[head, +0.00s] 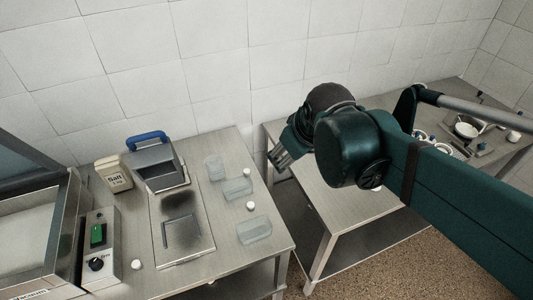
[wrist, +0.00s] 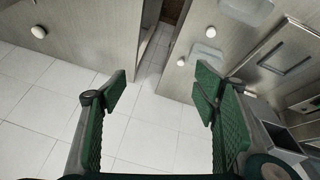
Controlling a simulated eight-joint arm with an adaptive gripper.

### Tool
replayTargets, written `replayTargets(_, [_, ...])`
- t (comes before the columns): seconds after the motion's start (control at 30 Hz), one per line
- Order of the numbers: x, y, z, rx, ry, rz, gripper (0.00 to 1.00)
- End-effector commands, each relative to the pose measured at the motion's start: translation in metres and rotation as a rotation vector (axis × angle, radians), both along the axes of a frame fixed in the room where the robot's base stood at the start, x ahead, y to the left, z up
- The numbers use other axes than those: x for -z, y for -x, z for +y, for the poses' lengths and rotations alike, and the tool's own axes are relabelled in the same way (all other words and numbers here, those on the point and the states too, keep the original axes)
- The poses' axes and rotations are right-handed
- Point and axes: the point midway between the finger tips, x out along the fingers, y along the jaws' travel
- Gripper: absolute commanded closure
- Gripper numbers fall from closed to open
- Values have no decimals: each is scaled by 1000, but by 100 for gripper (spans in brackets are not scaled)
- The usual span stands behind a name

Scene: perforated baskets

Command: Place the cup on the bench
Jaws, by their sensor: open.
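Several clear glass-like vessels are on the left bench (head: 225,262). One stands upright (head: 213,167); two others, a middle one (head: 237,188) and a front one (head: 254,230), look like they lie on their sides. I cannot tell which is the task's cup. In the wrist view, one clear vessel (wrist: 207,52) shows beyond the right finger. My gripper (head: 280,162) hangs near the gap between the left bench and the right bench (head: 345,200). In the wrist view my gripper (wrist: 160,92) is open, with nothing between its fingers.
The left bench also carries a salt box (head: 113,174), a blue-handled metal container (head: 155,165), a dark-stained tray (head: 165,252), a control box (head: 98,250) and small white balls (head: 250,206). A tiled wall (head: 220,60) stands behind.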

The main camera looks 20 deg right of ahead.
Motion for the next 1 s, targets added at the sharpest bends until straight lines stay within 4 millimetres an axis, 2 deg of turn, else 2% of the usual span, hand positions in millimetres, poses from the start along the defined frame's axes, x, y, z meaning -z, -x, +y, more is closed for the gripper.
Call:
replayTargets(0.03, [0, 7, 10, 20, -23, -15, 40])
replayTargets(0.2, [2, 25, 37, 104, -112, -60, 40])
replayTargets(0.4, [5, 39, 58, 174, -192, -93, 40])
replayTargets(0.6, [6, 44, 64, 201, -224, -104, 40])
replayTargets(1.0, [6, 44, 64, 202, -224, -105, 40])
